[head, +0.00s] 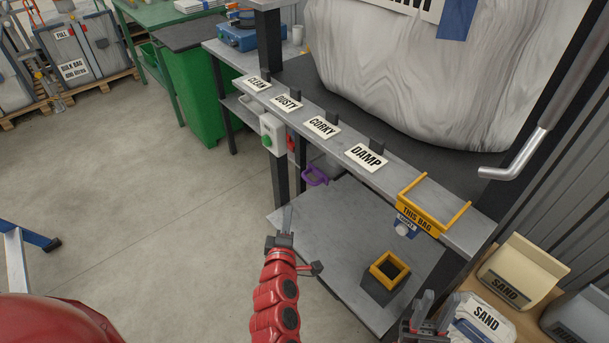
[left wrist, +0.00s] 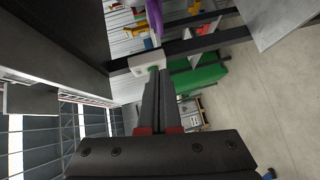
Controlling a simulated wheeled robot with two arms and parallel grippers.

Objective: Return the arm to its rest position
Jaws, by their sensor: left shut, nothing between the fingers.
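My left gripper (head: 287,222) ends the red arm in the lower middle of the head view. It is in the air in front of the grey workbench, shut and empty. In the left wrist view its two dark fingers (left wrist: 158,95) lie together. Beyond their tips shows a white switch box (left wrist: 147,63); in the head view this box (head: 272,134) hangs at the bench front with a green button. My right gripper (head: 426,312) is at the bottom edge of the head view, partly cut off; its opening is unclear.
A lower shelf (head: 320,225) holds a yellow-rimmed black container (head: 372,288). A purple handle (head: 315,176) hangs above it. The ledge bears signs such as DAMP (head: 367,157) and a yellow THIS BAG bracket (head: 420,217). Sand bags (head: 517,275) stand right. Floor (head: 130,190) at left is clear.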

